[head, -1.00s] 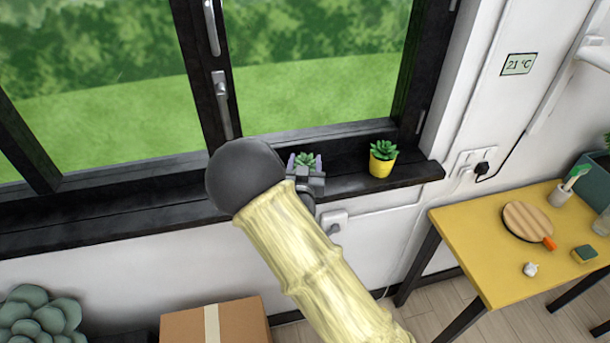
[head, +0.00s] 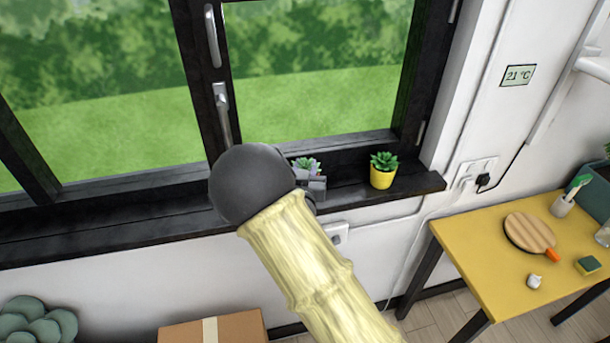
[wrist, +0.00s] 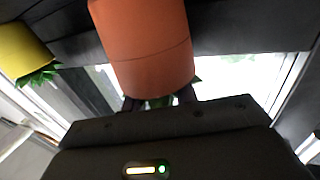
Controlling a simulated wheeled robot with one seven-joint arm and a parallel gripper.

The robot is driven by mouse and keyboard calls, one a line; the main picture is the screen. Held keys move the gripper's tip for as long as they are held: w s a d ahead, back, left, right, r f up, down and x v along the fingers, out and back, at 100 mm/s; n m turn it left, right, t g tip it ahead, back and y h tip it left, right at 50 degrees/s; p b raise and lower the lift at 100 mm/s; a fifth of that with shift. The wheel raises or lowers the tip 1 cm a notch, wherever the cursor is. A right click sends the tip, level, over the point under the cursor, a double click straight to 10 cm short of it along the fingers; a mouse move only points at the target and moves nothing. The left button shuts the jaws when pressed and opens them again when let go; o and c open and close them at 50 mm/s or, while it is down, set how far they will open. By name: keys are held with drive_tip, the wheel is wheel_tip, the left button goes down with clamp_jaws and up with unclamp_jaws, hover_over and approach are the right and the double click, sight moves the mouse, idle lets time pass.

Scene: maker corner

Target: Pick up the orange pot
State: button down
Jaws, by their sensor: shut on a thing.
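The orange pot (wrist: 148,48) fills the upper middle of the wrist view, which looks upside down. Its green leaves show just past its rim, near my fingers. My gripper (wrist: 160,101) is shut on the orange pot, with a dark finger on each side at the leafy end. In the head view my gripper (head: 311,182) is at the windowsill, partly behind my arm. I cannot tell whether the pot touches the sill.
A yellow pot (head: 382,178) with a succulent stands to the right on the dark windowsill (head: 420,184); it also shows in the wrist view (wrist: 22,50). The window frame is close behind. A yellow table (head: 480,255) at right holds several small things. A cardboard box (head: 240,326) is below.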

wheel_tip(320, 180, up, 8)
drive_tip(key=shift+f+b, duration=0.1)
drive_tip(key=shift+b, duration=0.65)
